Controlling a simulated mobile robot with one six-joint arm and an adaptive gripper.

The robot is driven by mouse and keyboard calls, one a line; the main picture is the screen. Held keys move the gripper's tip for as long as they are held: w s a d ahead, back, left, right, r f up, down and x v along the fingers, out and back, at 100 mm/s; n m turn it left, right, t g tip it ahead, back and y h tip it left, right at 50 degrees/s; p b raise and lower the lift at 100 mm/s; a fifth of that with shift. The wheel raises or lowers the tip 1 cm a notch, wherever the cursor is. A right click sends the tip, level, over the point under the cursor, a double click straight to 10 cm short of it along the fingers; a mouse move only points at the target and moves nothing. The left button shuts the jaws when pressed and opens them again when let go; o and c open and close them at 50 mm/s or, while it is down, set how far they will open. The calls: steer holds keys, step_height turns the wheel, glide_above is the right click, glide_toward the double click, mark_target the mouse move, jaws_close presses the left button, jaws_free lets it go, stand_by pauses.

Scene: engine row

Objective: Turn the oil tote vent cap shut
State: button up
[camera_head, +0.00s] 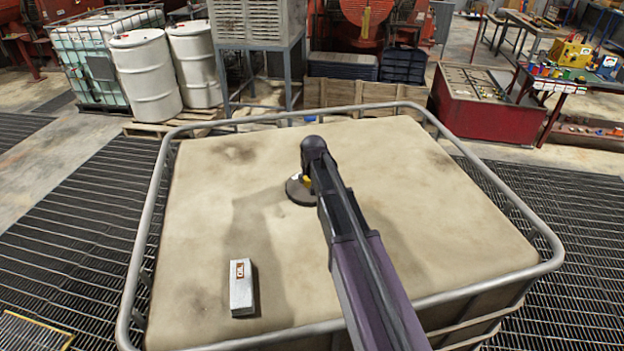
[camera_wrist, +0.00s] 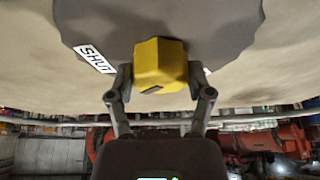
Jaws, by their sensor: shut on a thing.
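The yellow vent cap (camera_wrist: 160,62) sits between the two fingers of my gripper (camera_wrist: 160,80), which is shut on it from both sides. A small dark mark shows on the cap's near lower face. Behind it is a dark grey round lid (camera_wrist: 205,25). A white plate reading SHUT (camera_wrist: 94,59) lies left of the cap; part of another white plate shows behind the right finger. In the head view the dark lid (camera_head: 298,191) is in the middle of the tote's beige top (camera_head: 400,190), with only a sliver of yellow cap (camera_head: 307,181) visible. My arm hides the rest.
A steel tube rail (camera_head: 155,200) runs around the tote top. A pale block with an orange-and-white label (camera_head: 241,288) lies on the top at the front left. White drums (camera_head: 146,75) and a red bin (camera_head: 480,105) stand behind. The rest of the top is clear.

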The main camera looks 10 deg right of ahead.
steer(key=m+h, duration=0.1)
steer(key=m, duration=0.3)
steer(key=shift+w+a+h, duration=0.1)
steer(key=shift+w+h, duration=0.1)
steer(key=shift+h, duration=0.2)
steer(key=shift+m+g+h, duration=0.6)
steer(key=shift+m+g, duration=0.1)
steer(key=shift+m, duration=1.5)
steer(key=o, duration=1.1)
steer(key=shift+o, duration=0.2)
steer(key=shift+s, duration=0.1)
